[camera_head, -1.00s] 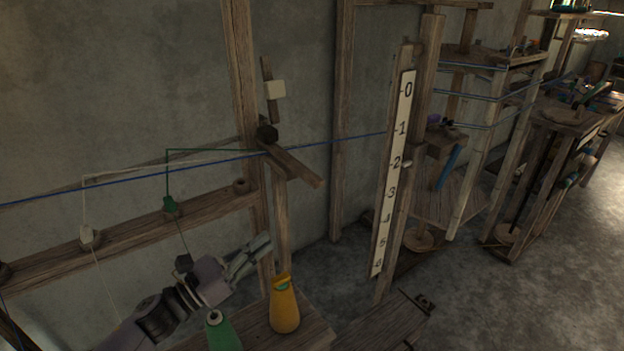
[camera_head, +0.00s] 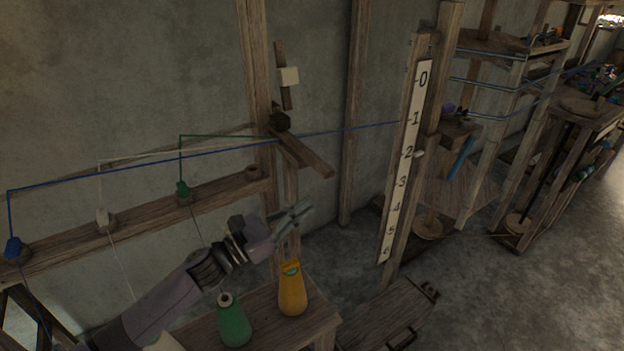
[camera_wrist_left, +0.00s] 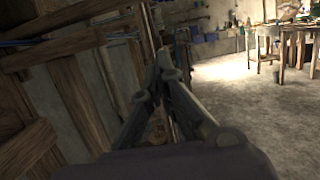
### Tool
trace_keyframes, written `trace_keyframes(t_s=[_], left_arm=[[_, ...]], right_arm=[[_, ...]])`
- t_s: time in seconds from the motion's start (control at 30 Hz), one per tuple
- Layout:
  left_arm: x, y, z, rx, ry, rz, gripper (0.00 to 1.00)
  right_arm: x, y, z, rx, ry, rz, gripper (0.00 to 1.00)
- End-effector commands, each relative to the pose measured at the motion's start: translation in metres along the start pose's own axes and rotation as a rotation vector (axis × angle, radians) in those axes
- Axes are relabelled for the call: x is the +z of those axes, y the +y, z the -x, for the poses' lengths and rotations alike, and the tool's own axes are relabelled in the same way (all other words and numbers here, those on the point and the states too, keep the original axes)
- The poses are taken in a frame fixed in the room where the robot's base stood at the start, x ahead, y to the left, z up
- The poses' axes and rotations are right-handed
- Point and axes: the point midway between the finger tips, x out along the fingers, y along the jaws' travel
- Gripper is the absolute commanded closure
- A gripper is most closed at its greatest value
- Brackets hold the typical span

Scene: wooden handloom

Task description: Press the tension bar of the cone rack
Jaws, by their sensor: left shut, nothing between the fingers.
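The cone rack (camera_head: 190,220) is a wooden frame on the left, with a post (camera_head: 262,90) at its right end. A short wooden bar (camera_head: 308,160) juts from the post below a dark knob (camera_head: 280,121); it looks like the tension bar. Its free end points right and down. My left gripper (camera_head: 306,210) is shut and empty, just below and left of the bar's free end, with a visible gap. In the left wrist view the fingers (camera_wrist_left: 162,68) come together with nothing between them; I cannot make out the bar there. My right gripper is not in view.
A green cone (camera_head: 234,324) and a yellow cone (camera_head: 292,292) stand on a low wooden shelf (camera_head: 265,312) below my left gripper. Blue, white and green threads run across the rack. A numbered scale board (camera_head: 407,160) stands to the right. Open floor lies at the lower right.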

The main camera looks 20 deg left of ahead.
Motion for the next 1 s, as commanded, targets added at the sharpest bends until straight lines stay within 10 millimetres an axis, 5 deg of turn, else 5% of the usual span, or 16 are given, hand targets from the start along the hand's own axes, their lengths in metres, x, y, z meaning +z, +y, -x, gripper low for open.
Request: trace_keyframes(t_s=[0.13, 0.4, 1.0], left_arm=[[0.004, 0.000, -0.032, -0.001, -0.003, 0.001, 1.00], [0.036, 0.000, -0.037, 0.000, 0.000, 0.000, 1.00], [0.044, 0.000, -0.038, 0.004, -0.001, 0.015, 1.00]], right_arm=[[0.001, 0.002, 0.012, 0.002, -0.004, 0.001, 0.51], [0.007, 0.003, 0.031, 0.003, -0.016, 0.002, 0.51], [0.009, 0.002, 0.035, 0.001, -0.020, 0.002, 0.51]])
